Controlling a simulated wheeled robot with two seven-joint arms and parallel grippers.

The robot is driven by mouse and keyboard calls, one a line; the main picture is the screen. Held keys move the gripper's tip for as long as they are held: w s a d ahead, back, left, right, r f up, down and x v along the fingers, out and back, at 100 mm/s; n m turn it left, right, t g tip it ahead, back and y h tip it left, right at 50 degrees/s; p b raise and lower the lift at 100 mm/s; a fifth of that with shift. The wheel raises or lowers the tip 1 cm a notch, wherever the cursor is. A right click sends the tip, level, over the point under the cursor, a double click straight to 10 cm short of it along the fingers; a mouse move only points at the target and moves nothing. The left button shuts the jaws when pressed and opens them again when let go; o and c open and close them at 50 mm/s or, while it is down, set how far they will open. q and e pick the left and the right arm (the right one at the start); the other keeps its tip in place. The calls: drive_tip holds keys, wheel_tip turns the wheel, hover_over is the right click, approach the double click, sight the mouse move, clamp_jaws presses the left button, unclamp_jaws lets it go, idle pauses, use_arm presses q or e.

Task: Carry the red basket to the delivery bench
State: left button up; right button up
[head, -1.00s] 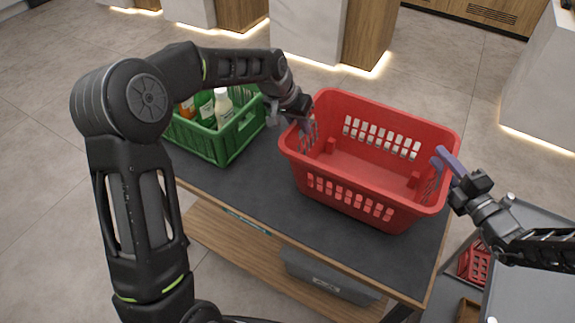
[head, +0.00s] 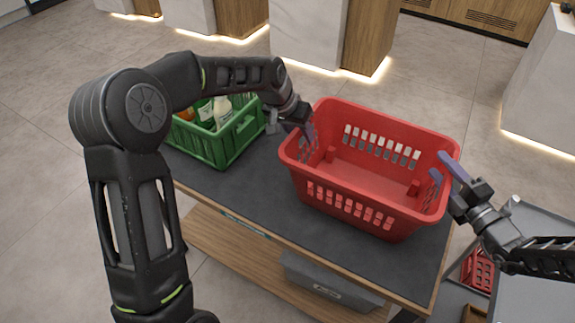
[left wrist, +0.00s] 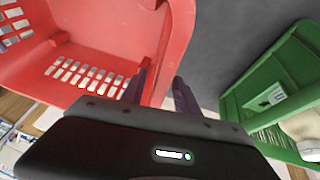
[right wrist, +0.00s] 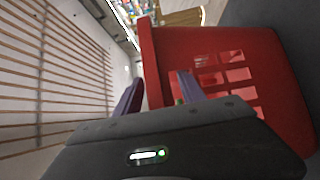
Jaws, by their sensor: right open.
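The red basket (head: 365,180) stands upright and empty on the dark bench top. My left gripper (head: 297,128) is at its left end wall. In the left wrist view the fingers (left wrist: 160,78) sit either side of the basket's rim (left wrist: 181,25), close to it; whether they press on it I cannot tell. My right gripper (head: 443,167) is at the right end wall. In the right wrist view its fingers (right wrist: 160,78) are open, with the end of the basket (right wrist: 225,75) showing between and beyond them. No delivery bench can be made out for sure.
A green crate (head: 229,146) with bottles stands left of the basket on the same bench (head: 245,200). A grey bin (head: 325,285) is on the shelf below. A grey surface (head: 530,285) and another red basket (head: 479,272) are at lower right. Open floor lies behind.

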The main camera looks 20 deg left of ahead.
use_arm(q)
drive_tip(key=v, duration=1.1)
drive_tip(key=shift+r, duration=0.25)
drive_tip(key=shift+s, duration=0.15)
use_arm(e)
drive_tip(key=v, duration=1.2)
use_arm(q)
drive_tip(key=shift+r, duration=0.1)
drive_tip(key=p+v, duration=0.4)
drive_tip(key=v, duration=0.4)
use_arm(e)
wheel_tip(320, 180, up, 4)
drive_tip(key=shift+r, duration=0.1)
use_arm(q)
drive_tip(key=shift+a, duration=0.1)
use_arm(e)
drive_tip(key=shift+d, duration=0.1)
